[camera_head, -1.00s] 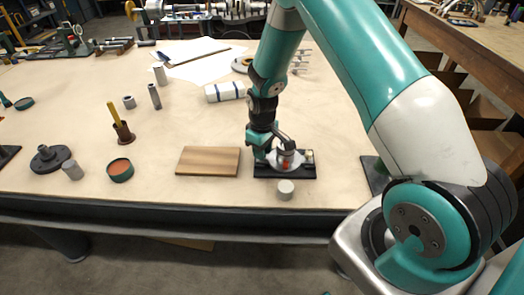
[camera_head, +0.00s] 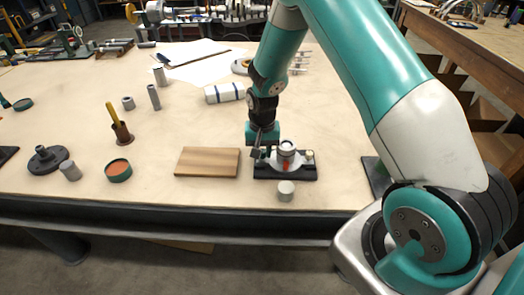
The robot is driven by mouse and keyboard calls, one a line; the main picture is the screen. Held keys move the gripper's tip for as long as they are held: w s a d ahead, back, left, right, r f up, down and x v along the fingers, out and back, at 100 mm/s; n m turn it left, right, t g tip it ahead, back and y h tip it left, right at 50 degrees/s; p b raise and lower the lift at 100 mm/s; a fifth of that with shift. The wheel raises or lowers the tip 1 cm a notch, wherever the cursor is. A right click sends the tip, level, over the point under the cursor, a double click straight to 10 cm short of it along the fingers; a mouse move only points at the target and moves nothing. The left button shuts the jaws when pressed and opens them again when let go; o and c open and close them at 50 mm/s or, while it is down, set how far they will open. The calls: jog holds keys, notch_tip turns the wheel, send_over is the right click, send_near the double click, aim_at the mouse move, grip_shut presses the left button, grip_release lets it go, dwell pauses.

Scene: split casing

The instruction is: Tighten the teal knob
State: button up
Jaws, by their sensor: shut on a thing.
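A split casing (camera_head: 286,147) with a pale rounded body and a red-orange mark on its front stands on a dark base plate (camera_head: 290,172) near the table's front edge. A small cream knob (camera_head: 309,155) sits at the casing's right side. My gripper (camera_head: 259,153) points down at the casing's left side, low over the base plate. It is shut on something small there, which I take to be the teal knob. The knob itself is hidden by the fingers, so its seating cannot be seen.
A wooden board (camera_head: 208,162) lies just left of the base plate. A white roll with dark bands (camera_head: 225,92) lies behind. A round tin with orange contents (camera_head: 119,170) is farther left.

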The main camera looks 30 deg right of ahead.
jog(key=m, duration=0.4)
jog(key=shift+m, duration=0.3)
jog(key=m, duration=0.3)
jog(key=shift+m, duration=0.4)
jog(key=m, duration=0.3)
jog(key=shift+b, duration=0.35)
jog(key=shift+m, duration=2.2)
jog(key=o, duration=0.9)
jog(key=shift+o, duration=0.2)
